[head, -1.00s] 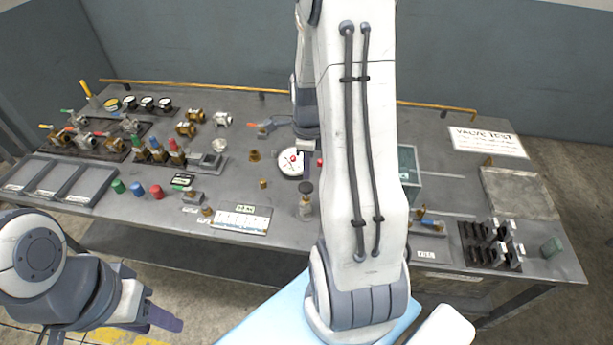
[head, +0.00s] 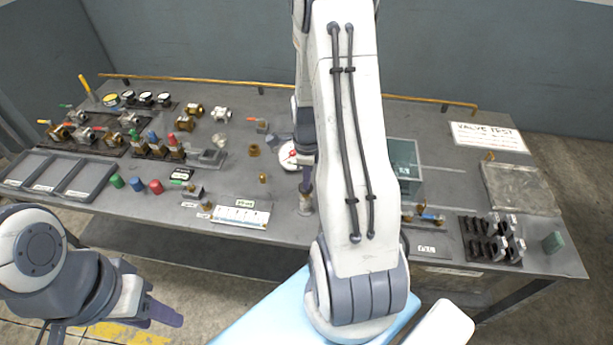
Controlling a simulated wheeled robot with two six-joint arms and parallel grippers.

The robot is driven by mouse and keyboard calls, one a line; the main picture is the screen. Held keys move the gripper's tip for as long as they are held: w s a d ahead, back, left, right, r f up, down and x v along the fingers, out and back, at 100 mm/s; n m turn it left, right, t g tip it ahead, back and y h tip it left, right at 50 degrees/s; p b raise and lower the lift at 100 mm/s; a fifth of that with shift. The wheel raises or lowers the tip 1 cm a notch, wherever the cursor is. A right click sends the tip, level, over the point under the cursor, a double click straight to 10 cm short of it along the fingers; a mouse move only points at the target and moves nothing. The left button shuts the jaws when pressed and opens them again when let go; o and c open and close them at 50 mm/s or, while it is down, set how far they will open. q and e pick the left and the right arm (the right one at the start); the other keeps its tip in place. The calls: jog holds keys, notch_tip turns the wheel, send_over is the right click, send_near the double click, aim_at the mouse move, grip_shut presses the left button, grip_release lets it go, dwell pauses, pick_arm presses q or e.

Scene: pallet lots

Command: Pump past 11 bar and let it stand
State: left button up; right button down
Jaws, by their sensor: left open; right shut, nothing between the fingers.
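A small pump-like cylinder with a dark knob on top (head: 306,207) stands upright near the table's front edge. A round white gauge with a red mark (head: 287,156) lies behind it, partly hidden by my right arm; its reading is too small to tell. My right gripper (head: 307,178) is shut and empty, pointing down directly over the knob. It seems to be at or just above the knob; contact is unclear. My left gripper (head: 165,312) is open and empty, low at the left, in front of the table and away from everything on it.
Several valves (head: 128,120) and dark gauges stand on the left, behind grey trays (head: 42,172). A clear box (head: 403,160), a black rack of fittings (head: 490,240) and a "VALVE TEST" sign (head: 488,137) are on the right. A white card (head: 241,216) lies left of the pump.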

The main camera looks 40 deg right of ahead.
jog(key=shift+f, duration=0.65)
pick_arm(q)
jog(key=shift+f, duration=0.4)
pick_arm(e)
jog(key=shift+s, duration=0.1)
pick_arm(q)
jog(key=shift+s, duration=0.1)
pick_arm(e)
jog(key=shift+r+p, duration=0.6)
jog(key=shift+r, duration=0.05)
notch_tip(320, 180, up, 4)
jog(key=p, duration=0.3)
jog(key=shift+r, duration=0.1)
pick_arm(q)
jog(key=shift+r+b, duration=1.05)
pick_arm(e)
notch_tip(320, 180, up, 9)
